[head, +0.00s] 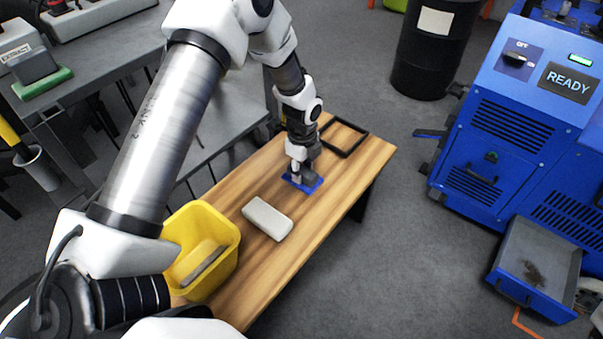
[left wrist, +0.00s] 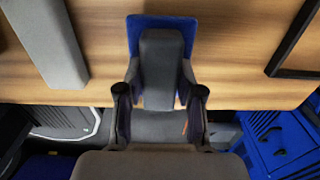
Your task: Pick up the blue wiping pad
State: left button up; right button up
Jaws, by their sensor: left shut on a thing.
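The blue wiping pad (head: 311,186) is at the far half of the wooden bench, below my left gripper (head: 302,172). It has a blue base and a grey block-shaped grip on top. In the left wrist view the blue pad (left wrist: 183,24) shows its base behind the grey grip. My left gripper (left wrist: 160,95) is shut on that grey grip. I cannot tell whether the pad touches the bench or is just above it. My right gripper is not in view.
A pale grey block (head: 267,218) lies on the wooden bench (head: 268,270), near a yellow bin (head: 231,228). A black frame (head: 361,136) lies at the bench's far end. A blue machine (head: 470,190) with an open drawer (head: 560,265) stands right, across clear floor.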

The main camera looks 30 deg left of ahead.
pick_arm(q)
jog(key=s+d+r+p, duration=0.1)
jog(key=s+d, duration=0.4)
jog(key=d, duration=1)
jog(key=shift+s+p, duration=0.15)
jog(key=shift+p, duration=0.65)
jog(key=shift+r, duration=0.1)
